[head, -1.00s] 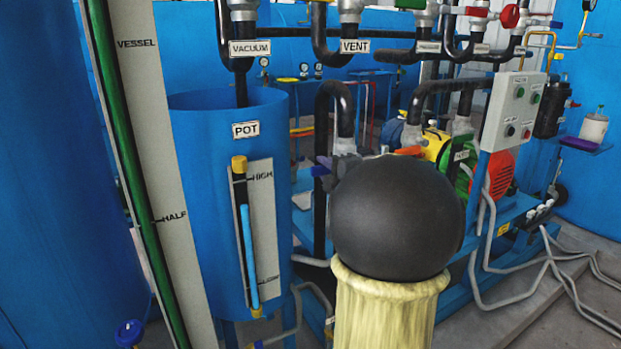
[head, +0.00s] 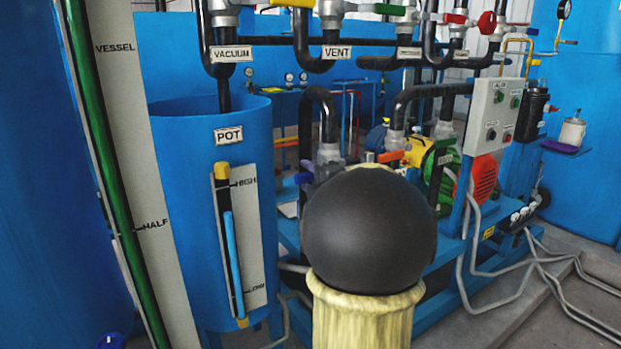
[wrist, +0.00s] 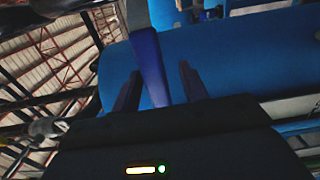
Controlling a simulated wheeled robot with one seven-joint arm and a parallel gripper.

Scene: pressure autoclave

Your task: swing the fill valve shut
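In the wrist view a blue-purple valve handle (wrist: 149,65) runs down between the two dark fingers of my gripper (wrist: 159,82). The fingers stand apart, with a visible gap on the handle's right; whether the left finger touches it I cannot tell. In the head view, a small blue-purple handle (head: 304,178) shows at the pipe valve right of the pot, partly behind my dark rounded arm part. No readable label marks it as the fill valve. My gripper is hidden in the head view.
The blue pot (head: 182,200) with its level gauge stands at left, beside the vessel scale (head: 124,110). Pipes with vacuum and vent labels (head: 336,52) cross above.

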